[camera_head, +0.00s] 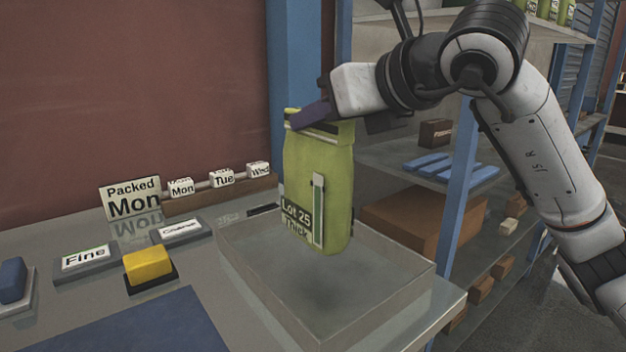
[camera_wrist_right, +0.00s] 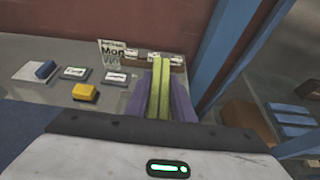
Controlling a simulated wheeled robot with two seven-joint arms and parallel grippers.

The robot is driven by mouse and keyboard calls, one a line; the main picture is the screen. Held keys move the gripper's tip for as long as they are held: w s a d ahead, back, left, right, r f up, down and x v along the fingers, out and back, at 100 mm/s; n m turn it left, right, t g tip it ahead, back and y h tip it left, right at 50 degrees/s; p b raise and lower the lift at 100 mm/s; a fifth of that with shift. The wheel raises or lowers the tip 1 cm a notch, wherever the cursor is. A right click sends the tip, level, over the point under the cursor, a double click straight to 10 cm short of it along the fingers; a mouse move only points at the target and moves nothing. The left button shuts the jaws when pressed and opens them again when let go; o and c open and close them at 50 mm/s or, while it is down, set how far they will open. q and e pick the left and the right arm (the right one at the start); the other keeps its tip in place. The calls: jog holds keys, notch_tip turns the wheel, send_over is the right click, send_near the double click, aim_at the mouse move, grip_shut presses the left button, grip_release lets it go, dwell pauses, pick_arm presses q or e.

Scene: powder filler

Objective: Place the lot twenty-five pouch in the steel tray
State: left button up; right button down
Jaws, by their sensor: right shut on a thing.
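The green pouch (camera_head: 330,180), labelled "Lot 25 Thick", hangs upright in the head view. My right gripper (camera_head: 318,116) is shut on its top edge. In the right wrist view the pouch (camera_wrist_right: 160,97) shows edge-on between the two purple fingers of my right gripper (camera_wrist_right: 162,105). The steel tray (camera_head: 385,312) is on the counter below the pouch. The pouch hangs above the tray's floor, with a soft shadow under it; its bottom appears clear of the floor. Part of the tray's back wall is hidden behind the pouch. My left gripper is not in view.
A "Packed Mon" sign (camera_head: 131,199) and day blocks (camera_head: 222,178) stand at the back left. "Fine" (camera_head: 86,258) and "Coarse" (camera_head: 181,232) plates and a yellow block (camera_head: 148,264) lie left of the tray. A blue shelf post (camera_head: 459,190) rises right of it.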

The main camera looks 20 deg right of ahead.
aim_at(316, 156)
jog(key=shift+f, duration=0.9)
notch_tip(316, 156, down, 3)
jog(key=shift+f+b, duration=0.1)
jog(key=shift+b, duration=0.2)
jog(key=shift+f, duration=0.25)
jog(key=shift+f+b, duration=0.2)
jog(key=shift+b, duration=0.1)
jog(key=c, duration=1.5)
grip_release()
jog(key=shift+c, duration=0.2)
jog(key=shift+r, duration=0.1)
